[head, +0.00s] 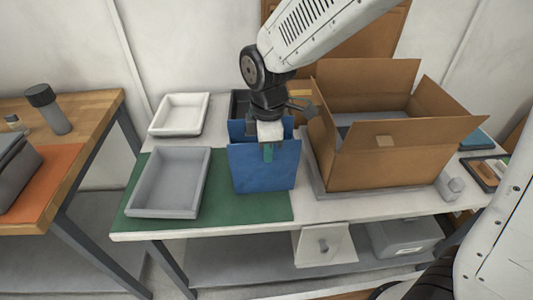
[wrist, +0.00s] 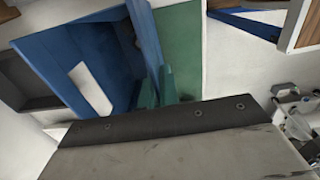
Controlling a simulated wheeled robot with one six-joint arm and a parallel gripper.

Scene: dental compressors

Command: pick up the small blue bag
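The small blue bag (head: 265,172) stands upright and open at the top on the table, at the right end of the green mat. My gripper (head: 268,152) is over the bag's near wall, pointing down, with a teal finger visible in front of that wall. In the wrist view, the bag (wrist: 80,60) fills the upper left, with a pale rectangle on it. The teal fingers (wrist: 160,88) sit close together on either side of the bag's wall edge and appear shut on it. The fingertips are partly hidden by the gripper's own body.
A large open cardboard box (head: 385,160) stands close on the right. A grey tray (head: 170,208) lies left of the bag, with a white tray (head: 180,128) behind it. A dark container (head: 239,103) is behind the bag. Green mat (head: 245,209) shows in front.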

